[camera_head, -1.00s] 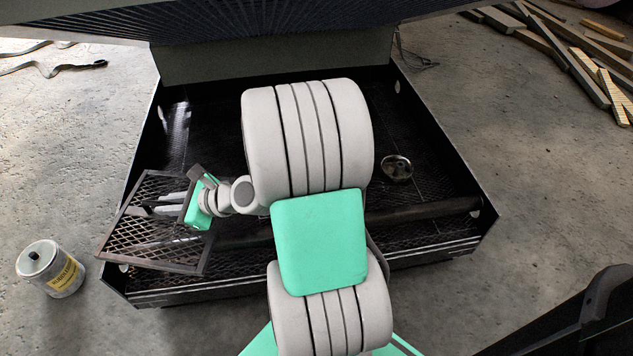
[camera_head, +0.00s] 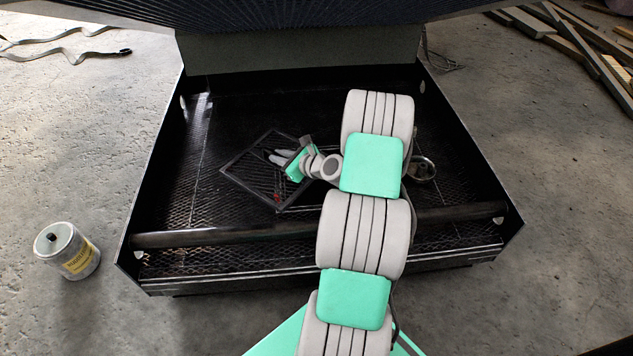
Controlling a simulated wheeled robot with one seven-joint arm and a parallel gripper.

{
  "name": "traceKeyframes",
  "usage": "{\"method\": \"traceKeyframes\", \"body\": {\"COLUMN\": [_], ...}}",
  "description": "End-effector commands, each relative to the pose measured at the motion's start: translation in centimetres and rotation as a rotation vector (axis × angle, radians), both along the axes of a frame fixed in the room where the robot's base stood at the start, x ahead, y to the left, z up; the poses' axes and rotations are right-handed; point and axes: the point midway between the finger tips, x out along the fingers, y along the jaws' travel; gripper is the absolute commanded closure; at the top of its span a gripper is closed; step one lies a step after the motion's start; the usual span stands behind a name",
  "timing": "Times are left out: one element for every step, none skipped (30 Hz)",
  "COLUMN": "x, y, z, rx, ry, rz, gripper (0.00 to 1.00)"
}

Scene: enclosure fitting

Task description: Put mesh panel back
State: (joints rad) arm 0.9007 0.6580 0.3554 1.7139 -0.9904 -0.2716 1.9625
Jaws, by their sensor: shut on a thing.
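The mesh panel (camera_head: 243,170) is a dark framed grid, turned at an angle like a diamond, inside the outline of the black enclosure (camera_head: 150,205). My gripper (camera_head: 277,158) is shut on the panel near its upper right side. I cannot tell whether the panel touches the mesh floor of the enclosure or hangs above it. A small red spot (camera_head: 277,198) shows at the panel's lower part. My arm hides the middle right of the enclosure.
A dark bar (camera_head: 230,231) crosses the enclosure near its front wall. A round metal dish (camera_head: 421,168) sits inside, right of my arm. A labelled can (camera_head: 68,250) stands on the floor at left. Wood planks (camera_head: 575,50) lie at the far right.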

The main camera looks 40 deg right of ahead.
Motion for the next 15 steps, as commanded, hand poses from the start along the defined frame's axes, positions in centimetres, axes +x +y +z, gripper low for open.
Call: {"method": "traceKeyframes", "body": {"x": [0.1, 0.1, 0.1, 0.1, 0.1, 0.1, 0.1, 0.2, 0.2, 0.2, 0.3, 0.3, 0.3, 0.4, 0.4], "y": [-1.2, -1.8, -2.3, -2.7, -3.0, -3.4, -3.8, -4.3, -5.1, -5.7, -6.5, -7.5, -8.3, -9.0, -10.1], "z": [-0.9, -1.4, -1.8, -2.1, -2.3, -2.7, -2.9, -3.2, -3.7, -4.1, -4.5, -5.0, -5.4, -5.7, -6.2], "rx": [0.0, 0.0, 0.0, 0.0, -0.001, -0.001, -0.002, -0.002, -0.003, -0.002, -0.002, -0.003, -0.002, -0.003, -0.004], "ry": [-0.005, -0.005, -0.006, -0.005, -0.006, -0.006, -0.006, -0.007, -0.007, -0.007, -0.007, -0.007, -0.007, -0.008, -0.007], "rz": [-0.017, -0.025, -0.034, -0.038, -0.041, -0.044, -0.046, -0.047, -0.049, -0.048, -0.048, -0.048, -0.048, -0.047, -0.047], "gripper": [1.0, 1.0, 1.0, 1.0, 1.0, 1.0, 1.0, 1.0, 1.0, 1.0, 1.0, 1.0, 1.0, 1.0, 1.0]}}
